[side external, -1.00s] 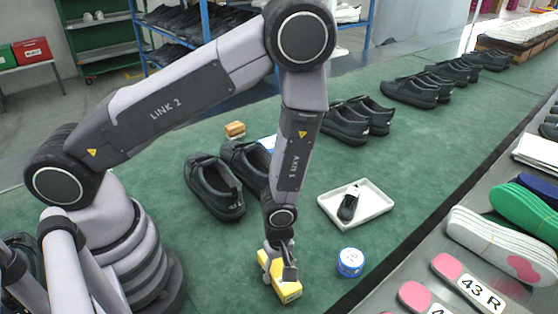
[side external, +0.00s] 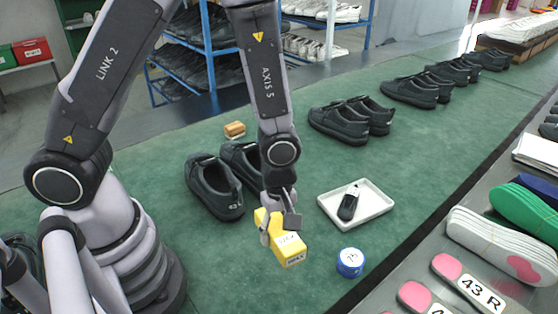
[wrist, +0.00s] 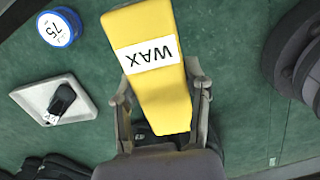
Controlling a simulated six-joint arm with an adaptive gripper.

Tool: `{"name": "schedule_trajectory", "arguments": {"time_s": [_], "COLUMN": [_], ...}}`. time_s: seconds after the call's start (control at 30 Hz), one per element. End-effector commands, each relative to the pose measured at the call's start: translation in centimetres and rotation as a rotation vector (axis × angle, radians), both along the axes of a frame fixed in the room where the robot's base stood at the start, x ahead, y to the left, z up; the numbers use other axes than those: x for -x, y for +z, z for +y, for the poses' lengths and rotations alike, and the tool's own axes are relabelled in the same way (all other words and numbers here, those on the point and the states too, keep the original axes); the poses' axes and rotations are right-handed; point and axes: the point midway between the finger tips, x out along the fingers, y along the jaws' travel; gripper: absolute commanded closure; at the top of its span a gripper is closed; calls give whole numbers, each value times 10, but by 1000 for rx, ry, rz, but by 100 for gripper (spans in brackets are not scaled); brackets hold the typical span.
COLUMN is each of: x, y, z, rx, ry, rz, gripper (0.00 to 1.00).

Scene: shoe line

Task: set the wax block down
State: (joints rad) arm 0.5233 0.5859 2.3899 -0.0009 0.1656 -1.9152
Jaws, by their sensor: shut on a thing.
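The wax block (side external: 287,247) is a yellow box with a white label reading WAX. My gripper (side external: 280,222) is shut on it, with one finger on each side. In the side view the block hangs above the green mat, slightly tilted. In the wrist view the wax block (wrist: 150,75) fills the middle, between the fingers of my gripper (wrist: 160,105). The underside of the block is hidden.
A blue round tin (side external: 350,262) stands right of the block. A white tray (side external: 378,211) holding a dark small item lies behind it. Black shoes (side external: 215,187) stand behind left, near a wooden brush (side external: 235,129). The green mat (side external: 225,275) is bare in front.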

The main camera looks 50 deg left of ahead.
Motion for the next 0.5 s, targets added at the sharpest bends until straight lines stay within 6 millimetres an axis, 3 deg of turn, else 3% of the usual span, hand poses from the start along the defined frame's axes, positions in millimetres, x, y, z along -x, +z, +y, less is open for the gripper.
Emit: {"name": "schedule_trajectory", "arguments": {"time_s": [0.3, 0.5], "x": [-1, -29], "y": [58, 55], "z": [0, 29], "rx": [3, 0], "ry": [0, 149], "rz": [-6, 0], "gripper": [94, 94]}}
